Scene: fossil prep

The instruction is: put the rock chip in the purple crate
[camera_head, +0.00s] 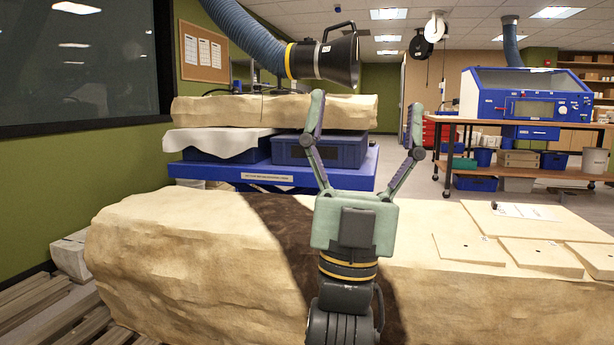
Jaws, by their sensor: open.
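My gripper (367,105) is raised in front of the camera with its two fingers spread wide. It is open, with nothing between the fingertips. I cannot make out a rock chip for certain in this view. A small dark object (494,205) lies on the pale slabs to the right, too small to identify. No crate that is clearly purple shows. A dark blue crate (335,150) sits on the blue lift table behind my gripper, partly covered by it.
A large pale rock block (190,250) fills the foreground below my gripper, with flat slabs (470,248) at right. A blue hose with a black nozzle (330,60) hangs close behind the left finger. A workbench (560,128) holds a blue cabinet, with several bins beneath.

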